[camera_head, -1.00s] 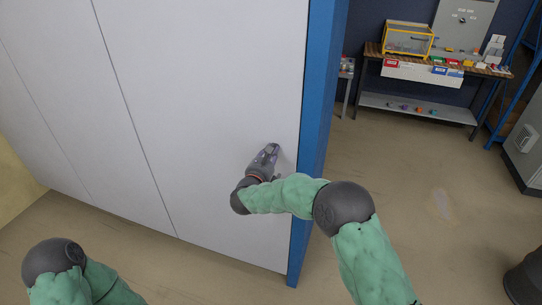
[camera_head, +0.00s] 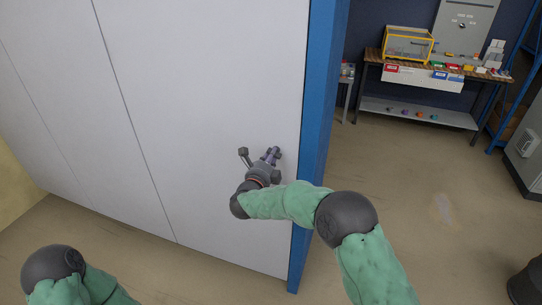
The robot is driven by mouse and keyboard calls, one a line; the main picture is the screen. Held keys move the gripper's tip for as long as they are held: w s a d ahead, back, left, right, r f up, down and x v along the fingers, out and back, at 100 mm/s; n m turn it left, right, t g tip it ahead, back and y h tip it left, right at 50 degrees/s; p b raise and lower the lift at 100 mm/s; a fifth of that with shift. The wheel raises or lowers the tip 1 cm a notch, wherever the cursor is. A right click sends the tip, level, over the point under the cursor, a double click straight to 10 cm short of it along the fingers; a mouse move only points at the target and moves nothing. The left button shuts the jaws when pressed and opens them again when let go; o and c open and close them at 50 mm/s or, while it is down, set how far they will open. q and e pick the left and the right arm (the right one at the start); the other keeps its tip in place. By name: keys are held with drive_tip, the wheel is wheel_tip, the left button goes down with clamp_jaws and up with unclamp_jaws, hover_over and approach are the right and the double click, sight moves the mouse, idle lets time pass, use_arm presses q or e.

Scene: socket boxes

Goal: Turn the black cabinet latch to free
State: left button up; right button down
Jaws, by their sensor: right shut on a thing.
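A tall white cabinet (camera_head: 215,95) with a blue edge post (camera_head: 316,130) fills the left and middle of the head view. My right gripper (camera_head: 260,155) is at the cabinet's front, near its right edge. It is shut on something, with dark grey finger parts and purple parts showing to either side. The black cabinet latch cannot be made out apart from the gripper, which covers that spot. How far the latch is turned cannot be told. My left gripper is out of view; only part of my left arm shows at the lower left.
A workbench (camera_head: 455,67) with a yellow-framed box (camera_head: 408,43) and small coloured bins stands at the back right. A grey cabinet (camera_head: 528,150) is at the right edge. The floor (camera_head: 420,190) between is clear.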

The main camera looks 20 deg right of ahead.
drive_tip(key=shift+f+n+p, duration=0.15)
drive_tip(key=shift+n+p, duration=0.45)
drive_tip(key=shift+n, duration=1.5)
drive_tip(key=c, duration=1.1)
unclamp_jaws()
drive_tip(key=shift+c, duration=0.2)
drive_tip(key=shift+s, duration=0.1)
drive_tip(key=v, duration=1.2)
drive_tip(key=shift+f, duration=0.1)
